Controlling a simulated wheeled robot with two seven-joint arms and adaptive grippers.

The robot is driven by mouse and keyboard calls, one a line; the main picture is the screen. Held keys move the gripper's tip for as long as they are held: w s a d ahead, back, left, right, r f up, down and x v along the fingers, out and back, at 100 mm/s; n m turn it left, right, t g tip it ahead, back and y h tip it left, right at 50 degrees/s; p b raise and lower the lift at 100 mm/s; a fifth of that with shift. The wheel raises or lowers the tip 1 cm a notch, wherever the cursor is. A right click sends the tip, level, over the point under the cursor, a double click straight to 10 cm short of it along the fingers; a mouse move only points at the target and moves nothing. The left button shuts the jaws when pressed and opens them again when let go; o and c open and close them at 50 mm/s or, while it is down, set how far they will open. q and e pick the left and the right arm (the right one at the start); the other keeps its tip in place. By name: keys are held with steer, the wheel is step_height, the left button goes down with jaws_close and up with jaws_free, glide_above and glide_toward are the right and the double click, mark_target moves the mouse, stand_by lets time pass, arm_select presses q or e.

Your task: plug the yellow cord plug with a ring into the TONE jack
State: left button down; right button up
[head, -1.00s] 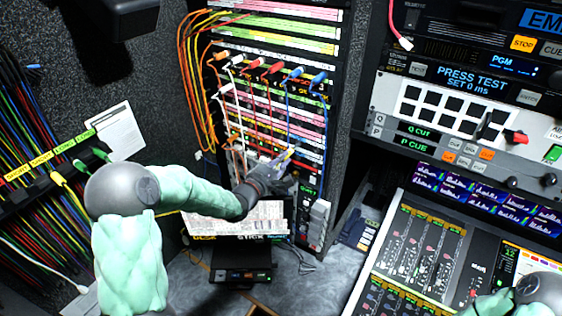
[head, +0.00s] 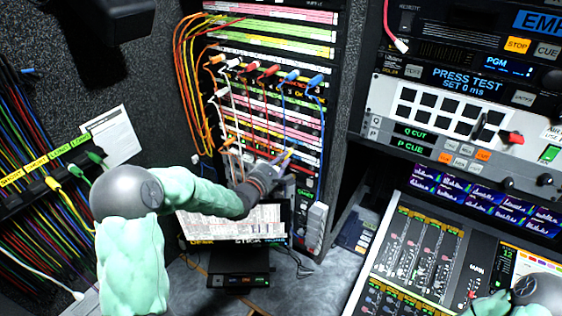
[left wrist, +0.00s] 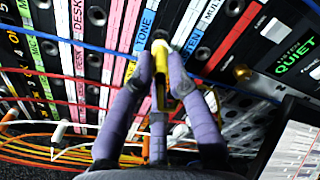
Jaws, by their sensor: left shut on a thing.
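My left gripper (head: 283,160) is at the lower part of the patch rack. In the left wrist view its purple fingers (left wrist: 162,72) are shut on the yellow plug (left wrist: 164,92), mostly hidden between them. A yellow cord (left wrist: 132,158) shows below the fingers. The plug points at the panel beside the light blue TONE strip (left wrist: 147,27), with a pale end near the jack row. I cannot tell whether its tip is in the TONE jack, which is hidden. The ring is not clear. My right gripper is out of view.
Several patch cords with orange, white, red and blue plugs (head: 291,76) hang on the rack above my left gripper. In the left wrist view a blue cord (left wrist: 80,42) crosses the panel near the fingers. A mixing console (head: 415,262) stands at right.

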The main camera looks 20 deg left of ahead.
arm_select(q)
steer(key=shift+w+d, duration=0.1)
steer(key=shift+w, duration=0.7)
steer(key=c, duration=1.1)
jaws_free()
steer(key=s, duration=0.4)
steer(key=s+a, duration=0.1)
steer(key=s, duration=0.7)
steer(key=shift+a, duration=0.35)
steer(key=shift+f, duration=0.15)
